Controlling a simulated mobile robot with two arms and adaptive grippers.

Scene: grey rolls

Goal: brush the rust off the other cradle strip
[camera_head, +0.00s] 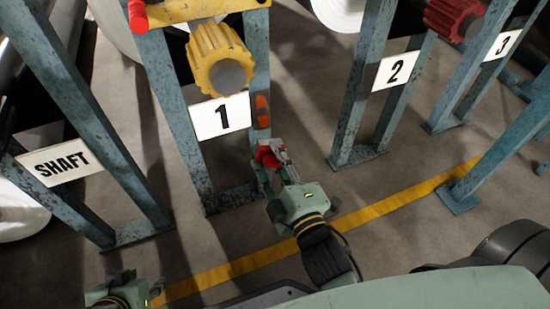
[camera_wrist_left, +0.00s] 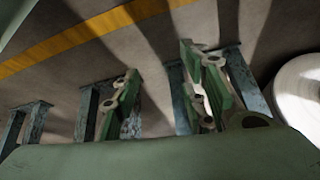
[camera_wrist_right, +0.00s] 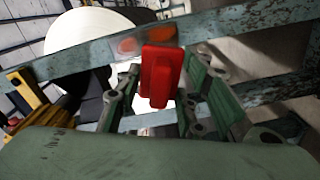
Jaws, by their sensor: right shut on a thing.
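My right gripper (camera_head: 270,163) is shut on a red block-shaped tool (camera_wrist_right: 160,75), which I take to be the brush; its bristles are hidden. In the head view it is just below and in front of the right post of the stand marked 1 (camera_head: 221,116). Two orange-red rust patches, an upper one (camera_head: 261,103) and a lower one (camera_head: 263,121), show on that post. In the right wrist view rust (camera_wrist_right: 130,45) shows behind the tool, apparently apart from it. My left gripper (camera_head: 157,289) is low at the left, its fingers (camera_wrist_left: 160,95) open and empty.
Blue stands marked 2 (camera_head: 395,70) and 3 (camera_head: 503,43) are to the right. The stand marked SHAFT (camera_head: 62,163) is left. A yellow knob (camera_head: 215,55) juts above sign 1. A yellow floor line (camera_head: 385,207) crosses open grey floor.

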